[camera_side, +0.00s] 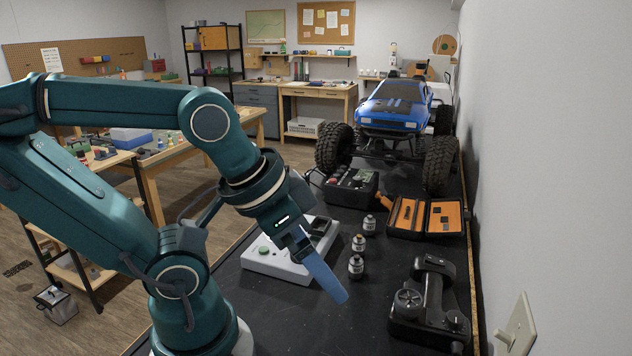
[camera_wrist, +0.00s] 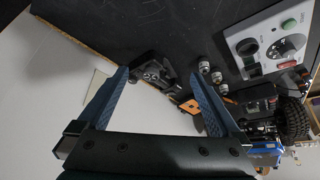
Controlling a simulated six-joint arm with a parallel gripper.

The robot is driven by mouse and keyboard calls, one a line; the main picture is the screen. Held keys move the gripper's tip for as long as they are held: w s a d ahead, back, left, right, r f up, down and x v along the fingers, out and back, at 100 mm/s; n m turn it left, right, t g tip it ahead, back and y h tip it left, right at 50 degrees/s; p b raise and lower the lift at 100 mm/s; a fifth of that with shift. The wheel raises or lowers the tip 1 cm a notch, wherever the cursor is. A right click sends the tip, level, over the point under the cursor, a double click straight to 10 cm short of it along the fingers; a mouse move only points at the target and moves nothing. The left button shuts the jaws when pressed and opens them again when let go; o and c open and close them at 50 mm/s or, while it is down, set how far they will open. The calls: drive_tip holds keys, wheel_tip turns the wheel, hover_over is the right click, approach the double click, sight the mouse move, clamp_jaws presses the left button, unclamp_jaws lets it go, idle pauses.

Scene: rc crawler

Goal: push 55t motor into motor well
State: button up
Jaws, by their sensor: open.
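Three small dark-and-silver can-shaped motors stand in a row on the black bench top: a far one (camera_side: 369,226), a middle one (camera_side: 359,243) and a near one (camera_side: 356,267). They also show in the wrist view (camera_wrist: 204,67). I cannot read which is the 55t. The light grey test panel (camera_side: 262,262) beside them has a green button and a dark recess (camera_side: 321,227), which may be the motor well; my arm partly covers it. My gripper (camera_wrist: 160,76) is open and empty. In the side view its blue finger (camera_side: 322,277) hangs left of the near motor.
A black device with a dial (camera_side: 430,300) stands at front right. An open orange-lined case (camera_side: 427,218), a black box (camera_side: 350,187) and a blue crawler truck (camera_side: 394,110) are farther back. A wall bounds the right side. Bare bench top lies in front of the panel.

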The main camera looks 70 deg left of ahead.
drive_tip(key=c, duration=0.5)
drive_tip(key=n+y, duration=0.2)
drive_tip(key=n, duration=0.1)
hover_over(359, 236)
drive_tip(key=d, duration=0.5)
wheel_tip(359, 236, down, 3)
drive_tip(key=shift+n+g, duration=0.7)
drive_tip(key=a+f, duration=0.1)
drive_tip(key=f, duration=0.1)
drive_tip(key=s+a+f, duration=0.1)
drive_tip(key=f, duration=0.1)
drive_tip(key=a+f, duration=0.2)
drive_tip(key=shift+s+a+f, duration=0.1)
drive_tip(key=shift+s+f, duration=0.1)
drive_tip(key=shift+a+f, duration=0.15)
drive_tip(key=shift+f, duration=0.1)
drive_tip(key=shift+x, duration=2.25)
